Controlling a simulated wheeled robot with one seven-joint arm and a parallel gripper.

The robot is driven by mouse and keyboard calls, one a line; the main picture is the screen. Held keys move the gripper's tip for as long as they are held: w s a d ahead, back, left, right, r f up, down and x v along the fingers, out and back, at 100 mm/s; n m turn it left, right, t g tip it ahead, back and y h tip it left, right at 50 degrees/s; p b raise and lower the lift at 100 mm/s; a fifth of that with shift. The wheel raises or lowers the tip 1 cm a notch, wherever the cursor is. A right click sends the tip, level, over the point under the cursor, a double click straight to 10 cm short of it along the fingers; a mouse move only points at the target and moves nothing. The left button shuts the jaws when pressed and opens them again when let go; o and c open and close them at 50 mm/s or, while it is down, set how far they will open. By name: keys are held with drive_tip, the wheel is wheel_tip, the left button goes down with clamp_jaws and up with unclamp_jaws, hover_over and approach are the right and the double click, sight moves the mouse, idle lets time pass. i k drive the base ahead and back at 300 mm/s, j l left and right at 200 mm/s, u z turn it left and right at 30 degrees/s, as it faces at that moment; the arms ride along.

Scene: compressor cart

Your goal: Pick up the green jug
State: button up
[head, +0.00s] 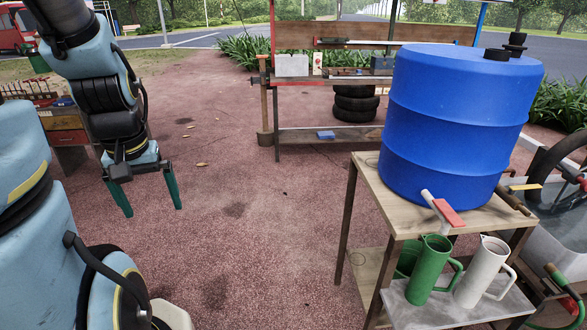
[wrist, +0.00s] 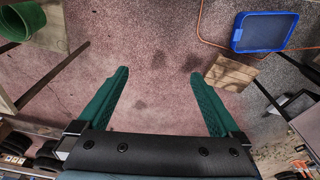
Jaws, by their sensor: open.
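The green jug (head: 428,272) stands upright on a small grey shelf at the front of the wooden cart, at the lower right of the head view. Its handle points right, beside the white jug. My gripper (head: 154,208) hangs at the left of the head view, pointing down over open ground, far to the left of the jug. Its two green fingers are spread apart with nothing between them. In the wrist view the gripper (wrist: 160,76) is also open and empty above bare paving. I do not make out the jug in the wrist view.
A white jug (head: 483,273) stands close to the right of the green one. A blue barrel (head: 455,125) on the cart top (head: 373,180) has a red-handled tap (head: 446,211) above the jugs. A workbench (head: 335,135) stands behind. The paving between is clear.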

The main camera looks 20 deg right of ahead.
sight(435, 249)
drive_tip(key=i+j+z, duration=0.1)
drive_tip(key=i+j, duration=0.3)
drive_tip(key=i, duration=0.2)
drive_tip(key=i+l+z, duration=0.1)
drive_tip(key=z, duration=1.6)
drive_tip(key=i+j+z, duration=0.25)
drive_tip(key=i+l, duration=0.1)
